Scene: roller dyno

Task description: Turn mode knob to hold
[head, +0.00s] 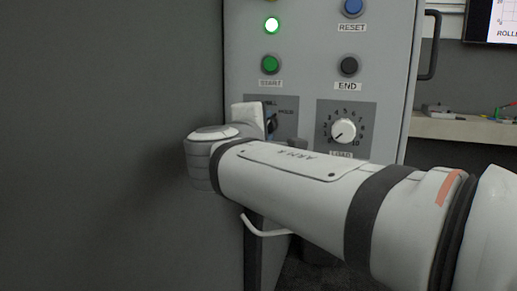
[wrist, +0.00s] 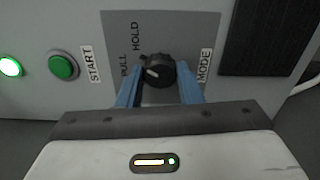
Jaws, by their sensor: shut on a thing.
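The mode knob (wrist: 157,71) is a round black knob with a short white mark, on a dark grey plate. In the wrist view the MODE label (wrist: 205,65) is to its right, the HOLD label (wrist: 136,37) is up and left, and another label that looks like PULL (wrist: 124,65) is at its left. The white mark points left, nearer that label than HOLD. My gripper (wrist: 160,87) has its blue fingers either side of the knob and is shut on it. In the head view my gripper (head: 268,120) partly hides the knob.
The green START button (wrist: 63,66) and a lit green lamp (wrist: 10,67) are on the same panel. The LOAD dial (head: 343,131), black END button (head: 349,65) and blue RESET button (head: 353,7) are to the right. A bench (head: 462,127) stands behind.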

